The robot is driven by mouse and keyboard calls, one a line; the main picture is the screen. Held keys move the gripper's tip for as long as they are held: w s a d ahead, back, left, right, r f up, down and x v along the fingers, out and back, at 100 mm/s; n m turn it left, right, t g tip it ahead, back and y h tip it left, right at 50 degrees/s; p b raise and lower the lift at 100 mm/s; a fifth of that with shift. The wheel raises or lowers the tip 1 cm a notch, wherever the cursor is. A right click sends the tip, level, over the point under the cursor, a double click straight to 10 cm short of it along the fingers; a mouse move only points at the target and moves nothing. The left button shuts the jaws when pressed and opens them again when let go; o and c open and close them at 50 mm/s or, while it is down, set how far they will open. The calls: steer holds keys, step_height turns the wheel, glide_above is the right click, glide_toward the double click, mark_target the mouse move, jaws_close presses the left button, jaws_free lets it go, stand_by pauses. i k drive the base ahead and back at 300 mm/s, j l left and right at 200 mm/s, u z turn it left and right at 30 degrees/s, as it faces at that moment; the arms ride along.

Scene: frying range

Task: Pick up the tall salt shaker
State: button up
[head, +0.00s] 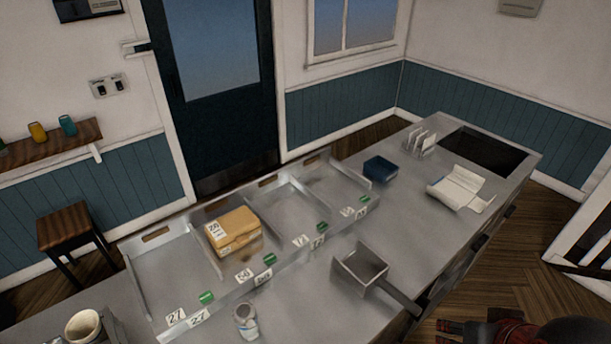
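A small shaker-like container (246,322) with a greyish top and a pale band stands on the grey metal counter, at the bottom middle of the head view, just in front of the divided tray. It is the only thing here that looks like a salt shaker, and its height is hard to judge from above. A dark and red shape, probably part of my arm with my gripper (450,328), shows at the bottom right edge, far right of the container. Its fingers cannot be made out clearly, and nothing is seen held.
The divided metal tray (165,268) with number tags holds a yellow-brown box (240,244). A metal scoop (359,272) lies right of the container. A blue box (380,169), white paper (458,188) and a dark recess (478,152) are farther back. A pale cup (83,327) stands bottom left.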

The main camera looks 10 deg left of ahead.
mark_target(246, 335)
steer(key=j+u, duration=0.1)
steer(key=u, duration=1.65)
steer(key=k+l, duration=0.15)
steer(key=l, duration=0.25)
steer(key=k+l, duration=0.2)
steer(key=l, duration=0.15)
steer(key=k+l, duration=0.15)
steer(key=l, duration=0.25)
steer(key=u, duration=0.05)
